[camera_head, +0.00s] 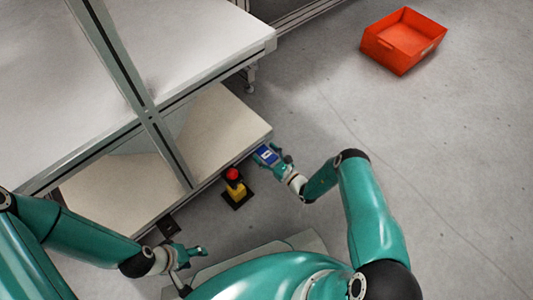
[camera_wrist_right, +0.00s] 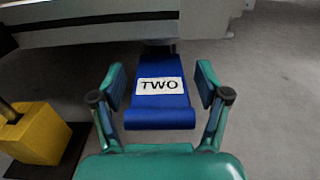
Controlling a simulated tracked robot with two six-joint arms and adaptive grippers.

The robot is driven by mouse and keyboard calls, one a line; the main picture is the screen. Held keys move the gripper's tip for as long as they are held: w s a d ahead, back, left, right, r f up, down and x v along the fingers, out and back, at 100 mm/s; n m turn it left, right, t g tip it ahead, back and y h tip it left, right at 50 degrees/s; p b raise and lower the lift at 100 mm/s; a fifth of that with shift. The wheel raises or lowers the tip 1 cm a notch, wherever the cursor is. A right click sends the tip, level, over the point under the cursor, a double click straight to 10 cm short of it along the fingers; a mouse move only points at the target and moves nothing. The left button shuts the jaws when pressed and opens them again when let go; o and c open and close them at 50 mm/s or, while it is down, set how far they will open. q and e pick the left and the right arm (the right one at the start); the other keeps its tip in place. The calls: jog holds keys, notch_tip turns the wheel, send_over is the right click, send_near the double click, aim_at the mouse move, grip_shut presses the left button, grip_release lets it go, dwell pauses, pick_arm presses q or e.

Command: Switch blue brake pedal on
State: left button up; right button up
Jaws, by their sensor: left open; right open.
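The blue brake pedal (camera_wrist_right: 160,108) carries a white label reading TWO and juts out from under the lower shelf. It also shows in the head view (camera_head: 266,154), small, at the shelf's right corner. My right gripper (camera_wrist_right: 161,88) is open, with one finger on each side of the pedal. Gaps show between the fingers and the pedal's edges. In the head view my right gripper (camera_head: 275,157) is at the pedal. My left gripper (camera_head: 198,251) is open and empty, low in the head view, near the shelf's front edge.
A yellow post with a red button (camera_head: 234,181) stands on a dark base left of the pedal; its yellow part (camera_wrist_right: 40,135) shows in the wrist view. The workbench (camera_head: 190,45) with its lower shelf (camera_head: 215,130) fills the upper left. An orange crate (camera_head: 400,42) lies on open floor.

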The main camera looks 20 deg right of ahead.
jog(key=c, duration=1.4)
jog(key=shift+f+t+y, duration=0.3)
jog(key=shift+f+t, duration=0.15)
jog(key=shift+t, duration=0.35)
grip_shut()
jog(key=shift+w+t, duration=0.1)
jog(key=shift+t, duration=0.4)
jog(key=o, duration=1.4)
grip_release()
jog(key=shift+s+f, duration=0.1)
jog(key=shift+s, duration=0.1)
